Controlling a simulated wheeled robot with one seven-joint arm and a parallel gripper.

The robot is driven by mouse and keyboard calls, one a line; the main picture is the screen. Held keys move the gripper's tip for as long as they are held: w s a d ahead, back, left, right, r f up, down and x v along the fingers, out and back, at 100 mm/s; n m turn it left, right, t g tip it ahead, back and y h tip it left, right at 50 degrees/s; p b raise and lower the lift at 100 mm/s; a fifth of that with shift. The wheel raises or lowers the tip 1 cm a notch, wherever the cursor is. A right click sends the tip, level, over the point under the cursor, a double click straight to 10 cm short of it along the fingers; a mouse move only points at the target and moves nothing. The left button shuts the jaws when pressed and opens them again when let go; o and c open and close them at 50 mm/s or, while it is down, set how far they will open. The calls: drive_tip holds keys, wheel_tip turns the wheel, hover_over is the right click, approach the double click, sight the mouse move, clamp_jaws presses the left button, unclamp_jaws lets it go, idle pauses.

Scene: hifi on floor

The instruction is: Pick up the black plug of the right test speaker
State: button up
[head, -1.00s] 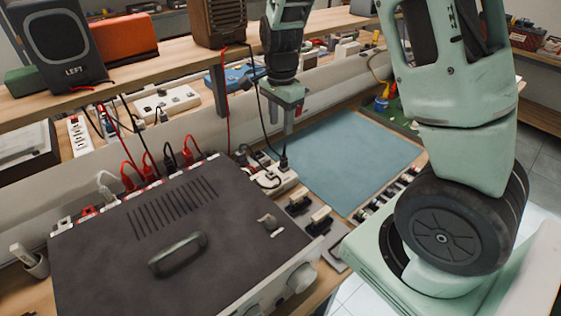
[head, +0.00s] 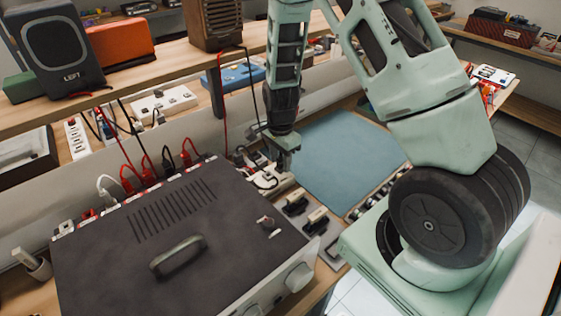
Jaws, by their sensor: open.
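The right test speaker (head: 213,22) is a brown box on the raised wooden shelf. A red cable and a black cable (head: 256,95) hang from it. The black cable runs down behind my arm toward a white power strip (head: 264,180) behind the amplifier. Its black plug is hidden or too small to make out at my gripper. My gripper (head: 285,162) is open, pointing down right over the strip's right end, where the plug showed earlier. I cannot tell whether the fingers are around the plug or touch it.
A dark amplifier (head: 150,235) with a top handle and red, white and black plugs along its back edge fills the front left. A blue mat (head: 345,155) lies clear to the right. Small black parts (head: 295,205) lie between. The shelf (head: 130,82) overhangs behind.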

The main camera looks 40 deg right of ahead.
clamp_jaws()
